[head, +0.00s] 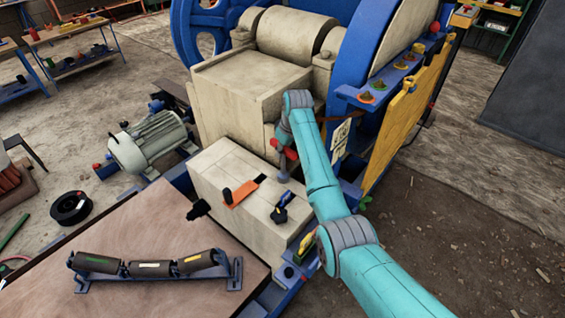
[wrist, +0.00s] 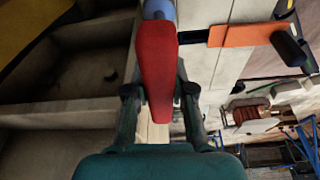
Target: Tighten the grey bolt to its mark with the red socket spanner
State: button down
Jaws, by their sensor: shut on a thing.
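The red socket spanner (head: 289,153) shows small beside my gripper (head: 283,138), over the right part of the pale crusher body. In the wrist view my gripper (wrist: 160,93) is shut on the red spanner (wrist: 157,62), with one dark finger on each side of it. The spanner's red body points away from the palm. A blue-grey round end (wrist: 158,9) shows at its far end, cut by the picture's edge. In the head view a small grey piece (head: 283,174) shows below the spanner. I cannot tell whether it is the bolt or the socket. The mark cannot be made out.
A pale block (head: 235,175) carries an orange bar (head: 246,191) with black ends and a blue-black clamp (head: 283,204). A blue shelf with colored cups (head: 380,85) and a yellow panel (head: 405,120) stand close right of my arm. A roller set (head: 150,268) lies front left.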

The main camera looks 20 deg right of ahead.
jog(key=m+h, duration=0.1)
jog(key=m, duration=0.3)
jog(key=shift+m+h, duration=0.3)
jog(key=shift+m, duration=1)
dwell(0.8)
jog(key=shift+f+n, duration=0.1)
jog(key=shift+n, duration=0.2)
jog(key=shift+r, duration=0.3)
jog(key=shift+r, duration=0.7)
jog(key=shift+w+v, duration=0.25)
jog(key=shift+v, duration=0.85)
jog(key=shift+r, duration=0.15)
dwell(0.7)
